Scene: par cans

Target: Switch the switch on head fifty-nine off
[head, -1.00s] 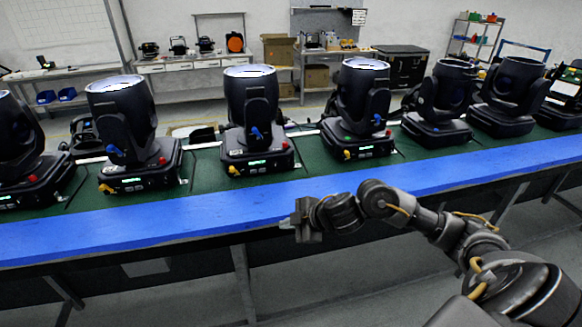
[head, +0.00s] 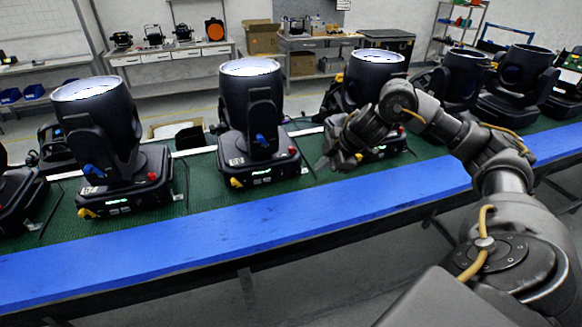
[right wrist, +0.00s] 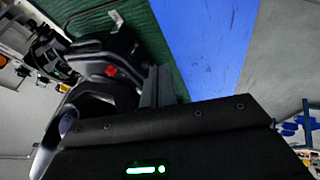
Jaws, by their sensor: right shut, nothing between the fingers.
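Several black moving-head lights stand in a row; I cannot read which one is head fifty-nine. The left head (head: 98,125), the middle head (head: 250,90) and the head by my arm (head: 376,72) have pale, bright tops. Their bases have green displays, red knobs and yellow plugs. My right gripper (head: 326,164) is shut and empty, beside the left side of the base by my arm, which my arm partly hides. No switch is clearly visible.
The heads stand on a green mat (head: 200,185) on a long table with a blue front strip (head: 210,235). More heads (head: 515,85) stand to the right. Benches (head: 175,55) and shelves are behind. The blue strip is clear.

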